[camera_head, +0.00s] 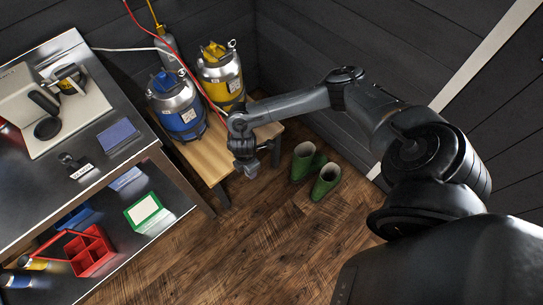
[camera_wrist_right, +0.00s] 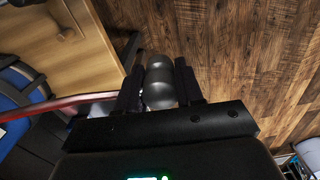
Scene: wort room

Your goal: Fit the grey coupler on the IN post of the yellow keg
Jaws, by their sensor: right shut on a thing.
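The yellow keg (camera_head: 222,72) stands upright at the back of a low wooden bench, with a yellow top and black rims. I cannot tell which of its posts is the IN post. My right gripper (camera_head: 246,168) is in front of the keg, over the right front edge of the bench. It is shut on the grey coupler (camera_head: 250,170), apart from the keg. In the right wrist view the coupler (camera_wrist_right: 158,85) is a rounded grey piece between the two black fingers (camera_wrist_right: 158,88). My left gripper is not in view.
A blue keg (camera_head: 178,106) stands left of the yellow one on the wooden bench (camera_head: 209,157). A red hose (camera_head: 190,75) runs past both kegs towards my right wrist. Green boots (camera_head: 325,181) stand on the floor at right. A steel counter (camera_head: 125,160) fills the left.

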